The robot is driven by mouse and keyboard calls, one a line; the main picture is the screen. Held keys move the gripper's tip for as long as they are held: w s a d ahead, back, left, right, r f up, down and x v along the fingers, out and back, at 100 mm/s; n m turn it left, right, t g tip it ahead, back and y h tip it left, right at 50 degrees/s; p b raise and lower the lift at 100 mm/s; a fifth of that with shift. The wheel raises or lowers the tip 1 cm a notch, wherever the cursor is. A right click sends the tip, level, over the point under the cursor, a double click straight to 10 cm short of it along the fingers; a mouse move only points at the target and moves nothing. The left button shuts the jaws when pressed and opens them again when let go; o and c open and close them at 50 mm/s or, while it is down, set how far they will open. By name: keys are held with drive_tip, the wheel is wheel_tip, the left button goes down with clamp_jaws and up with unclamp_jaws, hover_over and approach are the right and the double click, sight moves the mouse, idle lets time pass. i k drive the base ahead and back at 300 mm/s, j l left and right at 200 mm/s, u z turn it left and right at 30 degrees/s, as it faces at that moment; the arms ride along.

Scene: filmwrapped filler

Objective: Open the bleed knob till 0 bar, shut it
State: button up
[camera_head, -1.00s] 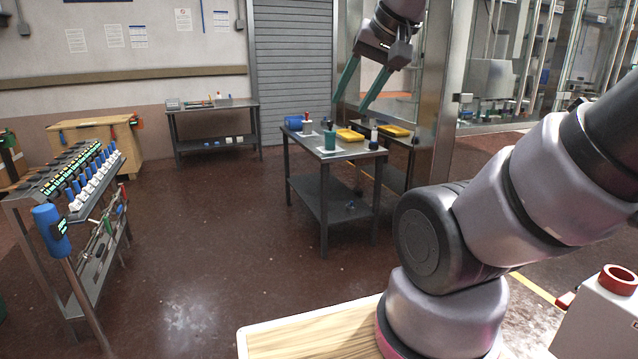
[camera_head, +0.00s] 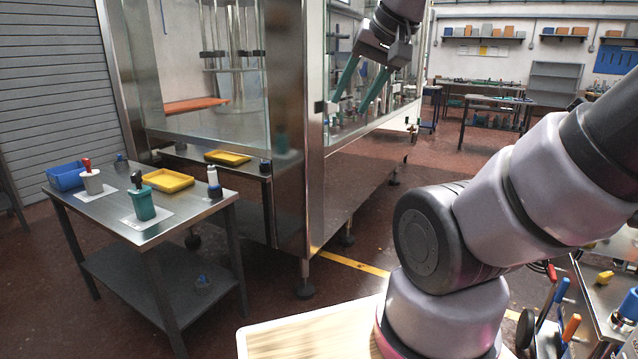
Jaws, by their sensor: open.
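My gripper (camera_head: 350,108) hangs at the top right of centre, with its two green fingers spread apart and nothing between them. Behind it stands a large steel and glass machine (camera_head: 289,130) with pipes and fittings inside. I cannot make out the bleed knob or a pressure gauge in this view. The fittings seen through the glass near the fingers are too small to identify.
Tools with coloured handles (camera_head: 562,290) stand at the lower right. Red floor between is clear.

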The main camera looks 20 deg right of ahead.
sight(603, 278)
drive_tip(key=i+z, duration=0.25)
drive_tip(key=z, duration=0.15)
drive_tip(key=i+z, duration=0.35)
drive_tip(key=i+j+z, duration=0.1)
drive_tip(key=z, duration=0.3)
drive_tip(key=i+j+z, duration=0.2)
drive_tip(key=i+z, duration=0.45)
drive_tip(key=z, duration=0.15)
drive_tip(key=i+j+z, duration=0.2)
drive_tip(key=z, duration=0.25)
drive_tip(key=i+j+z, duration=0.25)
drive_tip(key=z, duration=0.2)
